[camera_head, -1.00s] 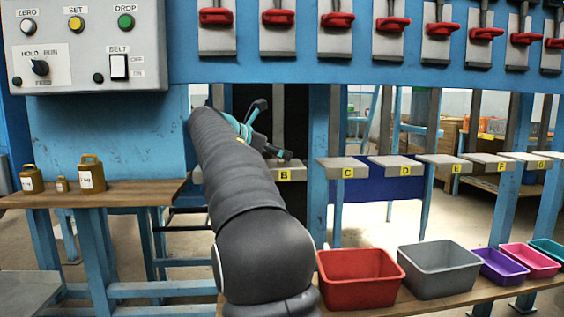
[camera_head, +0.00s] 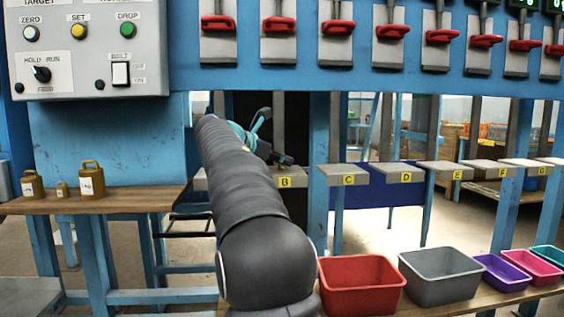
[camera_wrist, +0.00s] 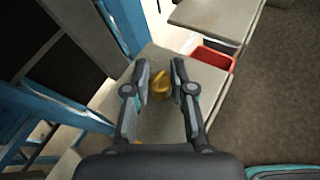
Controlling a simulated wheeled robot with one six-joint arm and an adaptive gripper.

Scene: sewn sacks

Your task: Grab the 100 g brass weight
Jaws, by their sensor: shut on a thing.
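A small golden brass weight (camera_wrist: 161,85) is between the two fingers of my gripper (camera_wrist: 161,68) in the wrist view. The fingers are shut on it, over a pale grey shelf plate. I cannot read its mark, nor tell whether it touches the plate. In the head view my gripper (camera_head: 272,145) is above the shelf marked B (camera_head: 292,179), and the held weight is hidden there. Other brass weights stand on the wooden table at the left: a large one (camera_head: 93,183), a tiny one (camera_head: 62,191) and a mid-sized one (camera_head: 32,186).
Shelves marked C (camera_head: 345,174) and onward run to the right between blue posts. A red bin (camera_head: 361,288), a grey bin (camera_head: 440,276) and smaller coloured bins stand below. A control box (camera_head: 85,50) and red-handled levers are above. A red container (camera_wrist: 212,57) shows beyond my gripper.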

